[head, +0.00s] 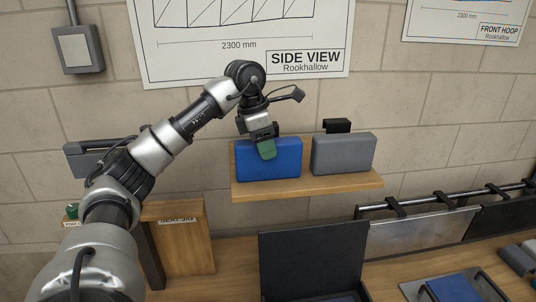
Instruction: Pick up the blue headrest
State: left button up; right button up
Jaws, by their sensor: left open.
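The blue headrest (278,168), a padded block, stands upright on the left part of a wooden wall shelf (310,187). My left gripper (264,148) points down at the top edge of the blue headrest, with a green fingertip overlapping its upper front face. It is open; one finger shows clearly and the other is hard to make out. I cannot tell whether the fingertip touches the headrest. My right gripper is not in view.
A grey headrest (344,153) stands close on the right, with a black block (337,126) behind it. A dark panel (313,260) stands on the bench below the shelf. A wooden board (182,238) is at the lower left. Posters hang on the wall above.

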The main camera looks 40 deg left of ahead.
pick_arm(q)
jog(key=shift+w+f, duration=0.1)
jog(key=shift+f, duration=0.3)
jog(key=shift+c, duration=0.5)
jog(key=c, duration=0.6)
jog(key=shift+r, duration=0.15)
